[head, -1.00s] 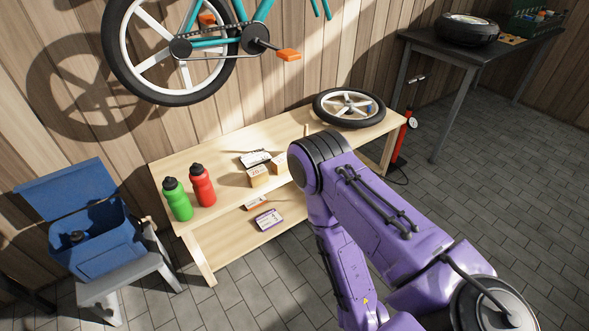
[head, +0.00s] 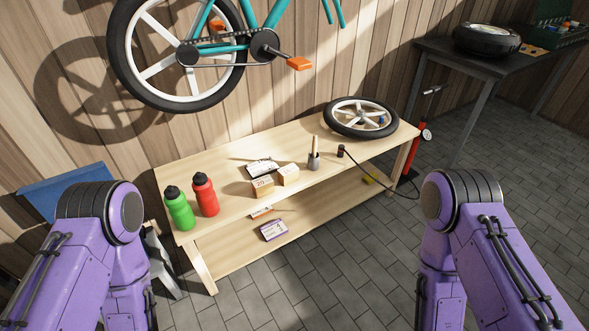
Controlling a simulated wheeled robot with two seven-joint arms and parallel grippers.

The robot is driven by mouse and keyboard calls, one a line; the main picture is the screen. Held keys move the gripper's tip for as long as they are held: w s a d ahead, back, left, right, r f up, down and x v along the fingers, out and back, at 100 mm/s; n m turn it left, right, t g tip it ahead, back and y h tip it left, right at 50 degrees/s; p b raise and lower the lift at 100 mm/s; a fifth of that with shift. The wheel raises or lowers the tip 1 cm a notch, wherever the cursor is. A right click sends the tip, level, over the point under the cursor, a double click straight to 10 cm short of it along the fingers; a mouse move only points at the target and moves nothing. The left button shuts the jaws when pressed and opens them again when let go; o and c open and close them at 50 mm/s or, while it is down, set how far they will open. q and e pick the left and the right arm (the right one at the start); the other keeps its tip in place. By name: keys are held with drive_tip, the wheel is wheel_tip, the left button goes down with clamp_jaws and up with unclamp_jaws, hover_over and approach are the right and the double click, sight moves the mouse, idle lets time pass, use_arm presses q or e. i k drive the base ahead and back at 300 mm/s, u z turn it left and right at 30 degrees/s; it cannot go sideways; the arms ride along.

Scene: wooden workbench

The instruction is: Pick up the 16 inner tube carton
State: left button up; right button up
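Two small tan cartons stand close together on the top of the wooden workbench in the head view. The front-left carton (head: 263,188) has a printed face that seems to read 20. The other carton (head: 289,174) stands just behind it to the right; its print is too small to read surely, so I cannot confirm it as the 16 one. Both of my purple arms show at the lower left and lower right, well apart from the cartons. Neither gripper is in view.
Green (head: 179,208) and red (head: 206,194) bottles stand left of the cartons. Papers (head: 262,168) lie behind. The lower shelf holds a flat box (head: 274,230). The bench front edge has free room.

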sight(289, 174)
drive_tip(key=i, duration=0.85)
drive_tip(key=z, duration=1.9)
drive_tip(key=k, duration=0.55)
drive_tip(key=u, duration=0.05)
